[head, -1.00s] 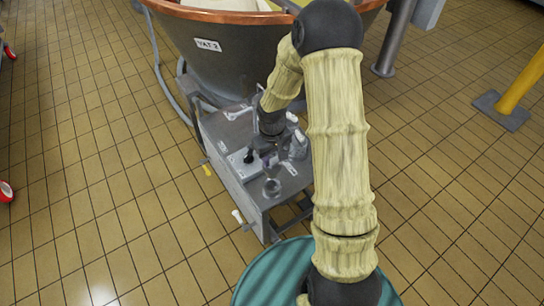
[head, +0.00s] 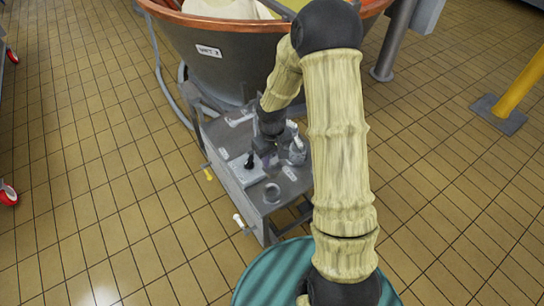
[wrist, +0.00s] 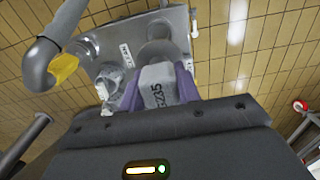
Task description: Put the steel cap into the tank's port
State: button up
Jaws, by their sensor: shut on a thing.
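The steel cap (wrist: 158,88) is a grey piece with dark lettering in the wrist view. My gripper (wrist: 160,82) is shut on it, with a purple finger on each side. In the head view my gripper (head: 266,152) is over the top of the grey tank (head: 238,189), and the cap cannot be made out there. In the wrist view a round fitting (wrist: 158,48) shows just beyond the cap. I cannot tell the gap between them.
A black knob (head: 250,161) and a pale bottle-like object (head: 297,151) stand close to my gripper on the tank top. A large copper-rimmed vat (head: 220,66) rises behind. A teal round surface (head: 270,275) is in front. The tiled floor at left is mostly clear.

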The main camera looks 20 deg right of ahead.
jog(key=shift+r+p, duration=0.45)
jog(key=shift+r, duration=0.2)
jog(key=w+m, duration=0.1)
jog(key=w+f+m, duration=0.1)
jog(key=m, duration=0.1)
jog(key=shift+w+f+m, duration=0.1)
jog(key=shift+w+m, duration=0.05)
jog(key=shift+m, duration=0.15)
